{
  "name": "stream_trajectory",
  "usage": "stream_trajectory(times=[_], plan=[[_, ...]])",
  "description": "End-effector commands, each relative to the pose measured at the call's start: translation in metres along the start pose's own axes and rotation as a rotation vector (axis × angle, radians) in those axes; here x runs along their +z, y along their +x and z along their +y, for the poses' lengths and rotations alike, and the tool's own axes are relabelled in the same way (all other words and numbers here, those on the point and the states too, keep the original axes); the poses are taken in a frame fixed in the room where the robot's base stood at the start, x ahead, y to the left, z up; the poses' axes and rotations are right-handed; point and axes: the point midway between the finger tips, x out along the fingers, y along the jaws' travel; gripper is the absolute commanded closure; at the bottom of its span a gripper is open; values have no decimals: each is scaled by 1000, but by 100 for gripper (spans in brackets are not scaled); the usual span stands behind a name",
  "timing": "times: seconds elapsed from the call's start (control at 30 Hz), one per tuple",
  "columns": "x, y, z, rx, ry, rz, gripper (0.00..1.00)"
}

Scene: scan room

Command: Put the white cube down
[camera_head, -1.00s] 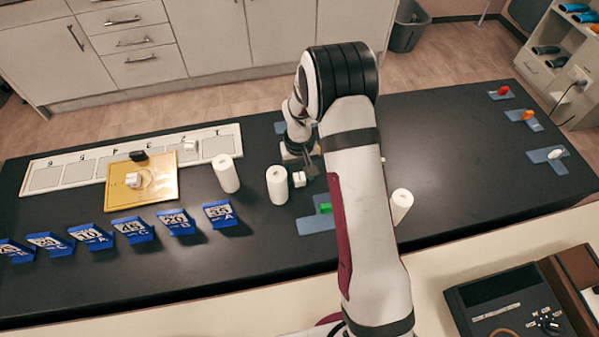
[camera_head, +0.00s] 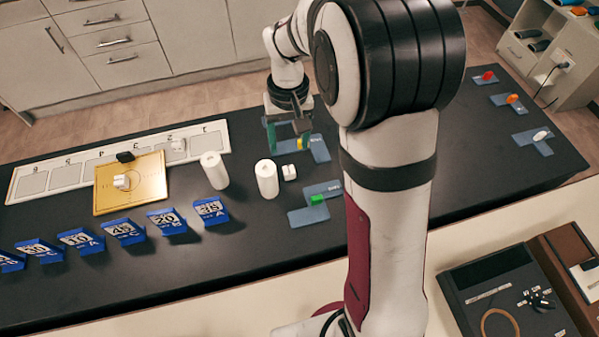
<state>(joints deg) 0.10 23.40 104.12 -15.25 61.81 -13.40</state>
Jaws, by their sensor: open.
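A white cube (camera_head: 289,172) rests on the black table, just right of a white cylinder (camera_head: 267,179). My gripper (camera_head: 287,138) is above and behind this cube in the picture, apart from it. Its jaws are open, with nothing seen between them. Another small white block (camera_head: 121,182) is on a gold plate (camera_head: 147,202) at the left. A third white block (camera_head: 178,145) is on the numbered white strip (camera_head: 42,183).
Another white cylinder (camera_head: 214,170) stands left of the first. Several blue number stands (camera_head: 123,231) line the front left. A green block (camera_head: 317,199) lies on a blue pad (camera_head: 305,217). Blue pads with small coloured pieces lie at right. My arm hides part of the table.

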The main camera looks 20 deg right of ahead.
Motion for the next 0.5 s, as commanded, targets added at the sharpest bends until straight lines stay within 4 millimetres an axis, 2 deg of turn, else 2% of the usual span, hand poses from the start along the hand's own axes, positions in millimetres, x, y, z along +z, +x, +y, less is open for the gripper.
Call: stream_trajectory(times=[0.03, 0.13, 0.2, 0.3, 0.37, 0.4, 0.5], plan=[[29, -25, -1, -14, 48, 5, 34], [106, -61, -4, -50, 170, -8, 34], [159, -73, -7, -78, 252, -19, 34], [219, -73, -10, -108, 344, -37, 34], [241, -69, -12, -120, 379, -45, 34], [251, -67, -12, -126, 395, -50, 29], [260, -64, -13, -131, 411, -55, 28]])
